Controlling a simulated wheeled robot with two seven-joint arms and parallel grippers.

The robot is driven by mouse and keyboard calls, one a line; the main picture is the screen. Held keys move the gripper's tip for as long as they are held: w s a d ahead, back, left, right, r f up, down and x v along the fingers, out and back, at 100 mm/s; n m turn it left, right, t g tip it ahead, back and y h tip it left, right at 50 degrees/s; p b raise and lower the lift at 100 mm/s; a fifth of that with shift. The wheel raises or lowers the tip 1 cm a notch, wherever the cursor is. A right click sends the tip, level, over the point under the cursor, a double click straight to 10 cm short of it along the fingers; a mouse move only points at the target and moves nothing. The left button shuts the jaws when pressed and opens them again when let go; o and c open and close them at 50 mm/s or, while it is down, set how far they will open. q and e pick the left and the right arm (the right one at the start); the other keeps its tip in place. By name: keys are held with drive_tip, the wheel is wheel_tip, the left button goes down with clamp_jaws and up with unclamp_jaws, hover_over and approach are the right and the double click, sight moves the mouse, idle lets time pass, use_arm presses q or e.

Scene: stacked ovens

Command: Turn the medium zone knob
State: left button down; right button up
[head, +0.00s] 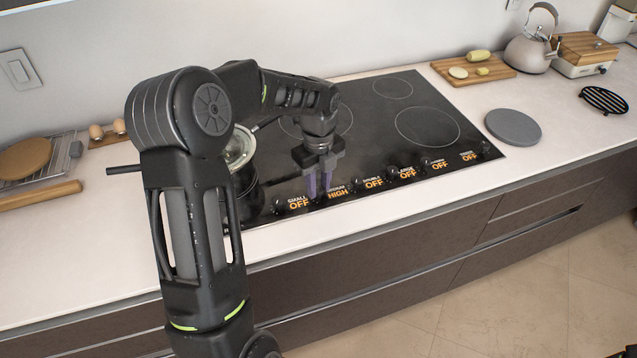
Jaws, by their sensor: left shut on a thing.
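The black glass cooktop (455,152) has a row of labelled knobs along its front edge. The medium zone label (338,192) reads HIGH in orange, while the other zone labels read OFF. My left gripper (319,194) points down at the front edge, just left of that label, and is shut on the medium zone knob. The fingers hide most of this knob.
A pot with a glass lid (240,148) stands on the left of the cooktop, partly behind my left arm. A grey disc (513,127) lies right of the cooktop. A cutting board (473,69) and kettle (530,52) stand behind. The front counter strip is clear.

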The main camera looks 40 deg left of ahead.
sight(318, 189)
idle(0.4)
use_arm(q)
drive_tip(key=c, duration=1.1)
unclamp_jaws()
drive_tip(key=shift+c, duration=0.2)
wheel_tip(318, 189, up, 8)
drive_tip(key=shift+f+b, duration=0.1)
drive_tip(key=shift+b, duration=0.55)
